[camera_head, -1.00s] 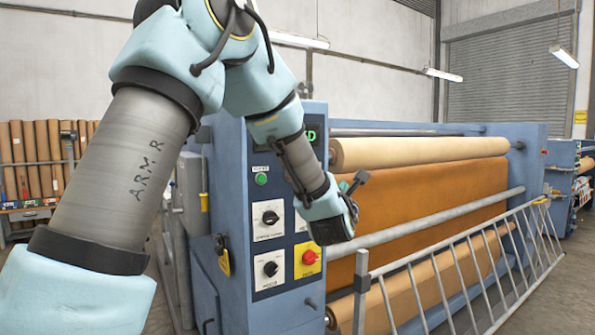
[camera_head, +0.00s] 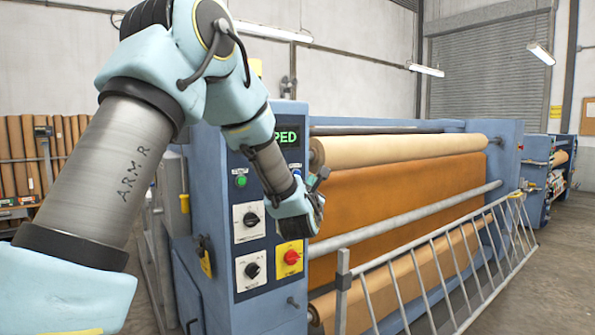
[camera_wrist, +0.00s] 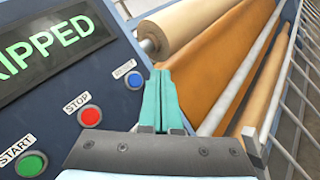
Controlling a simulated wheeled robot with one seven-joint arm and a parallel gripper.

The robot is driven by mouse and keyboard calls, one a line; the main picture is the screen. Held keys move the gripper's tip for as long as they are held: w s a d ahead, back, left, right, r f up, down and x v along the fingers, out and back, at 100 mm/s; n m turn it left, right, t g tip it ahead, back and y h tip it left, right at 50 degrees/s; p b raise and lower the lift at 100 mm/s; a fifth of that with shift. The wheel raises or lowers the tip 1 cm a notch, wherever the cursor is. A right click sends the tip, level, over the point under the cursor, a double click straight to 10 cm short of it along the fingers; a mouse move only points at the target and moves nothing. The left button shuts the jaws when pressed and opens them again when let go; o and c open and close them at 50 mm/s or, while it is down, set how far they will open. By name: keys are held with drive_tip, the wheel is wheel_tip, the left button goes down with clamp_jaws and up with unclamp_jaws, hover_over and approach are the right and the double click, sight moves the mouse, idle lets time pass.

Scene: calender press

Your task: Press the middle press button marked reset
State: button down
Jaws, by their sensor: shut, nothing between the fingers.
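In the wrist view, a row of round buttons runs along the panel: a green one (camera_wrist: 31,165) marked START, a red one (camera_wrist: 90,116) marked STOP and a blue one (camera_wrist: 134,80). The blue button's small label is too blurred to read surely. The red button is the middle of the three. My gripper (camera_wrist: 160,73) has its teal fingers shut and empty, just right of the blue button in the picture, with no clear contact.
The press panel (camera_head: 268,223) carries a lit display (camera_wrist: 57,46) reading "RIPPED", cut off at the left, two black knobs and a red stop knob (camera_head: 291,257) on yellow. A slanted rail guard (camera_head: 440,262) and leather rolls (camera_head: 400,150) lie right of the panel.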

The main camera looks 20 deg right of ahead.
drive_tip(key=shift+w+a+b, duration=0.2)
drive_tip(key=shift+w+b, duration=0.1)
drive_tip(key=shift+w, duration=0.7)
drive_tip(key=shift+w+a+b, duration=0.2)
drive_tip(key=shift+w+b, duration=0.05)
drive_tip(key=shift+w, duration=0.7)
drive_tip(key=shift+w+f+b, duration=0.1)
drive_tip(key=shift+w+b, duration=0.15)
drive_tip(key=shift+b, duration=0.2)
drive_tip(key=shift+w, duration=0.15)
idle(0.4)
drive_tip(key=shift+w+a+b, duration=0.15)
drive_tip(key=shift+w+b, duration=0.25)
drive_tip(key=shift+b, duration=0.05)
idle(0.7)
drive_tip(key=shift+s, duration=0.1)
drive_tip(key=shift+s+b, duration=0.65)
drive_tip(key=shift+s, duration=0.05)
